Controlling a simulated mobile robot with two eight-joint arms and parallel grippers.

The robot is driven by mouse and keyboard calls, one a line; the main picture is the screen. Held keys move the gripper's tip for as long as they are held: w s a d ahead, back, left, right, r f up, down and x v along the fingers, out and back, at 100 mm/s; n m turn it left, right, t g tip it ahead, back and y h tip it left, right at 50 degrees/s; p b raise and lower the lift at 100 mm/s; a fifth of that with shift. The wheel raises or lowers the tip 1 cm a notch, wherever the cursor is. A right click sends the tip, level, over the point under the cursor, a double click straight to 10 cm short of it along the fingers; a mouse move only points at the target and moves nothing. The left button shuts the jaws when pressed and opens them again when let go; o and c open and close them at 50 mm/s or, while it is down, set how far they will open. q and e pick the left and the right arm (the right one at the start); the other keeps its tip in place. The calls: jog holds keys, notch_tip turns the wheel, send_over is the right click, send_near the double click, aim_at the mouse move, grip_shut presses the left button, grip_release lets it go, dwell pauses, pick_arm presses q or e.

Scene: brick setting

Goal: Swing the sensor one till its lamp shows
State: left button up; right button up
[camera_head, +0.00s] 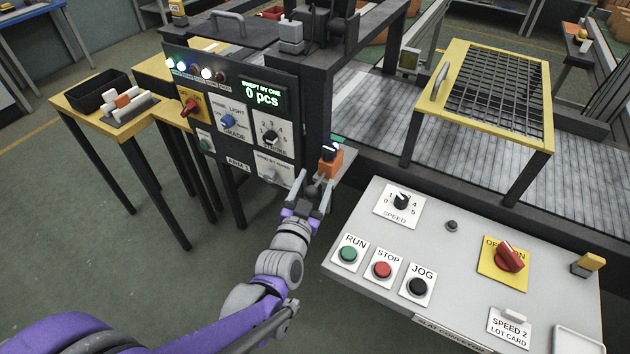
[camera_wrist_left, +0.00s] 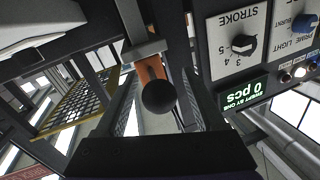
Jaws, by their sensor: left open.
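In the left wrist view the dark ball-shaped end (camera_wrist_left: 159,97) and orange body of the sensor (camera_wrist_left: 150,68) lie between my fingers. My left gripper (camera_head: 322,178) is open around or just in front of it; contact cannot be told. A row of small lamps (camera_head: 195,70) runs along the panel's top; some glow green or white. Which lamp belongs to the sensor cannot be read. My right gripper is not in view.
The panel carries a red switch (camera_head: 191,106), a blue knob (camera_head: 228,121), a stroke dial (camera_head: 270,137) and a "0 pcs" display (camera_head: 263,97). A grey console (camera_head: 455,235) with buttons stands close on the right. A yellow mesh guard (camera_head: 490,90) stands over the conveyor behind.

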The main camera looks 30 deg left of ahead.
pick_arm(q)
jog(key=v, duration=1)
jog(key=shift+p, duration=0.4)
jog(key=shift+s, duration=0.1)
